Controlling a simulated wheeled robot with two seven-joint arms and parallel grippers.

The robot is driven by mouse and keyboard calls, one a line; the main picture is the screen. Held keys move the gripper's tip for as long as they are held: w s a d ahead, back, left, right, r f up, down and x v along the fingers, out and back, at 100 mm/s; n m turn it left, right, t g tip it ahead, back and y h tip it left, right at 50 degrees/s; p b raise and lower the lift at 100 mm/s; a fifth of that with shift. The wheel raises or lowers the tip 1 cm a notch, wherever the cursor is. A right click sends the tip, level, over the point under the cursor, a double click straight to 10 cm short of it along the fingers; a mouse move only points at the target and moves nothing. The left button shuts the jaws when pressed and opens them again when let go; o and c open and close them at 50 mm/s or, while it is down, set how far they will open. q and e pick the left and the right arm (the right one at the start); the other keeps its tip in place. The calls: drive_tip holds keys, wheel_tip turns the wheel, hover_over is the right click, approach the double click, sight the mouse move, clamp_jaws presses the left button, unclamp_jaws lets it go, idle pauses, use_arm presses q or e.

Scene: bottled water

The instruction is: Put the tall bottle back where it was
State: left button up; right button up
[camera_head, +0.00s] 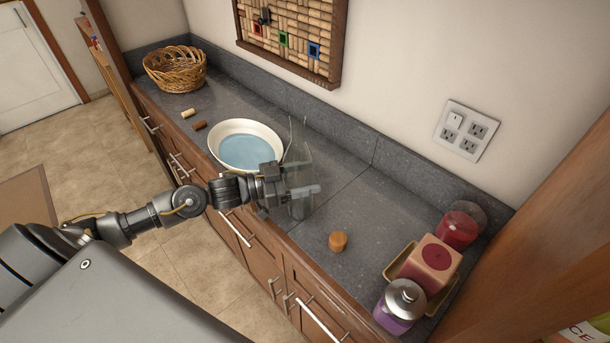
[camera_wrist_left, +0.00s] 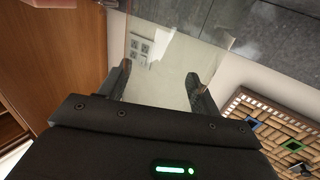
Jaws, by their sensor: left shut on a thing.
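The tall bottle (camera_head: 299,154) is clear glass and see-through, with a narrow top. It stands roughly upright over the grey counter, to the right of the white bowl. My left gripper (camera_head: 301,189) is shut around its lower body. In the left wrist view, clear glass (camera_wrist_left: 160,82) fills the space between the two fingers (camera_wrist_left: 158,75). I cannot tell whether the bottle's base touches the counter. My right gripper is not in view.
A white bowl (camera_head: 277,144) with a blue inside sits left of the bottle. A brown stopper (camera_head: 338,241) lies to the right. Two corks (camera_head: 188,113) and a basket (camera_head: 163,75) are at the far left.

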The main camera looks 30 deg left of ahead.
use_arm(q)
drive_tip(key=o, duration=1.6)
drive_tip(key=shift+f, duration=0.15)
drive_tip(key=shift+b+v, duration=1.9)
drive_tip(key=shift+v, duration=4.15)
drive_tip(key=shift+d, duration=0.15)
